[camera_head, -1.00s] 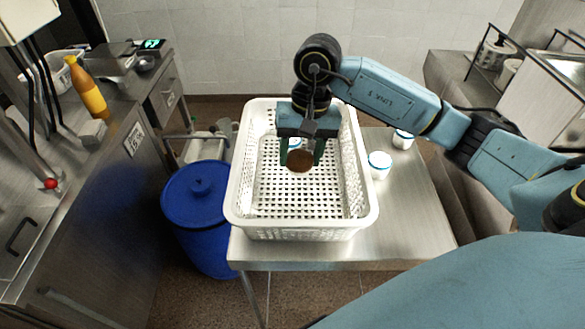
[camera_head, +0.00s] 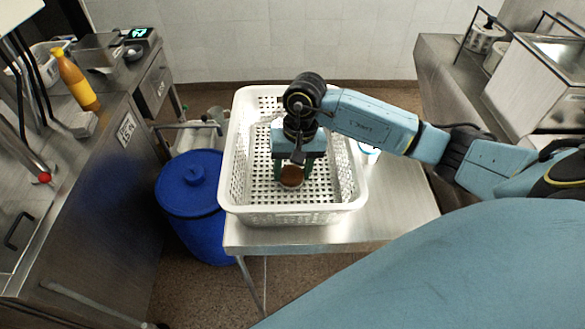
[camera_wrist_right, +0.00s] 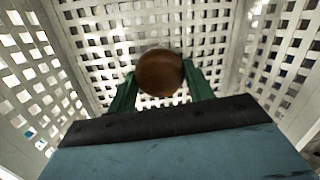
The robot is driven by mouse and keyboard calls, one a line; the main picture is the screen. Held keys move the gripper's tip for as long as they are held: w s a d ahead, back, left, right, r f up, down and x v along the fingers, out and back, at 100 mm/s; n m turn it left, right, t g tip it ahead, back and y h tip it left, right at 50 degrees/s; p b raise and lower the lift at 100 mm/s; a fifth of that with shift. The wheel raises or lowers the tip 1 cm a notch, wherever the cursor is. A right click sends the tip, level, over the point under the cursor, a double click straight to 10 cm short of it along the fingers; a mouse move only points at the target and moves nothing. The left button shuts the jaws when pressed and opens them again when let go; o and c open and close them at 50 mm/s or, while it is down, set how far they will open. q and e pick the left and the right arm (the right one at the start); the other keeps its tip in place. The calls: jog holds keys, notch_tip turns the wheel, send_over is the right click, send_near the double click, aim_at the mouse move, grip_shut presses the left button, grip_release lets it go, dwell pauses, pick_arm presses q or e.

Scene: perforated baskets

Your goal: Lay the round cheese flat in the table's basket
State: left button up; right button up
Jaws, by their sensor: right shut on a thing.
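The round cheese (camera_head: 292,177) is a small brown disc, and it also shows in the right wrist view (camera_wrist_right: 160,73). My right gripper (camera_head: 292,172) is shut on it, with one green finger on each side. In the right wrist view the green fingertips (camera_wrist_right: 160,82) flank the cheese, and its round face shows. The white perforated basket (camera_head: 345,213) stands on the steel table (camera_head: 405,215). The gripper and cheese are inside the basket's outline, low between its walls. I cannot tell whether the cheese touches the basket floor. My left gripper is not in view.
A white container (camera_head: 369,150) stands on the table right of the basket, partly behind my arm. A blue lidded barrel (camera_head: 190,185) stands left of the table. A steel counter at left holds a yellow bottle (camera_head: 75,80). The basket floor around the cheese looks clear.

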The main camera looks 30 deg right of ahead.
jog(key=o, duration=0.7)
jog(key=shift+f, duration=0.1)
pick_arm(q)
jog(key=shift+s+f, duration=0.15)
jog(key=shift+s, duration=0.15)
pick_arm(e)
jog(key=o, duration=0.4)
jog(key=shift+r, duration=0.2)
pick_arm(q)
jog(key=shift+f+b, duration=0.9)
jog(key=shift+b, duration=0.05)
pick_arm(e)
jog(key=r, duration=0.4)
jog(key=d+r, duration=0.1)
jog(key=r, duration=0.3)
jog(key=d+r, duration=0.1)
jog(key=r, duration=0.2)
jog(key=shift+w+r, duration=0.15)
jog(key=shift+r, duration=0.25)
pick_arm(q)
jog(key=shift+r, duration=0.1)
